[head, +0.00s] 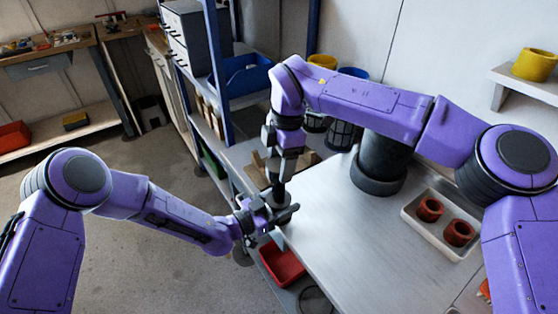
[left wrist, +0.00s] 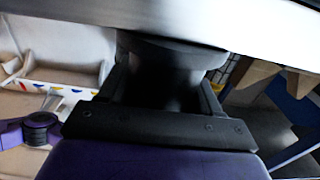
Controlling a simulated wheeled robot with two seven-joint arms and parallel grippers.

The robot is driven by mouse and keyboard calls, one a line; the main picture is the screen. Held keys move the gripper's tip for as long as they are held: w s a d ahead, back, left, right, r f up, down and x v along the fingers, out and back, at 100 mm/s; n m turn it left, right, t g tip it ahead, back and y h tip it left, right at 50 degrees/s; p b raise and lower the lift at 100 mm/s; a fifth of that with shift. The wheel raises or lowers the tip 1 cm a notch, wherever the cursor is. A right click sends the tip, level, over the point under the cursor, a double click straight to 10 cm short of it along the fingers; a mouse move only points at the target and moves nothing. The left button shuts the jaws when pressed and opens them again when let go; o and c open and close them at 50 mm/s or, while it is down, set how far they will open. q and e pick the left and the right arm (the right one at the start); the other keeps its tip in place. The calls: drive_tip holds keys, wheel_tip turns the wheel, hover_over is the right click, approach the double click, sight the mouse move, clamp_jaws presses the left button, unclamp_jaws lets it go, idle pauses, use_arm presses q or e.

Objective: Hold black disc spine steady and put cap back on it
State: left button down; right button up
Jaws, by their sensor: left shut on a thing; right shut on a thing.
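The black disc spine (left wrist: 170,75) stands between the two fingers of my left gripper (left wrist: 165,85) in the left wrist view, with a wide round black part at its top. In the head view, my left gripper (head: 280,213) reaches in from the left and is shut on the spine at the left edge of the metal bench. My right gripper (head: 279,180) points straight down right above it and is shut on a small dark piece, seemingly the cap, mostly hidden by the fingers. I cannot tell whether the cap touches the spine.
A large dark cylinder (head: 379,165) stands on the bench (head: 335,215) under my right arm. A white tray (head: 415,222) with two red-brown rings lies to the right. A red bin (head: 282,264) sits below the bench edge. A blue-framed shelf (head: 216,60) stands behind.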

drive_tip(key=m, duration=0.5)
drive_tip(key=shift+s+m+t, duration=0.1)
drive_tip(key=shift+m+t, duration=0.2)
drive_tip(key=shift+t, duration=0.1)
drive_tip(key=m, duration=0.3)
drive_tip(key=shift+m, duration=0.4)
drive_tip(key=o, duration=1.2)
drive_tip(key=shift+r, duration=0.15)
drive_tip(key=r, duration=0.4)
drive_tip(key=d+r, duration=0.1)
drive_tip(key=r, duration=0.6)
drive_tip(key=shift+s+d+r, duration=0.15)
drive_tip(key=shift+s+r, duration=0.2)
drive_tip(key=shift+s, duration=0.05)
use_arm(q)
drive_tip(key=shift+c, duration=0.7)
unclamp_jaws()
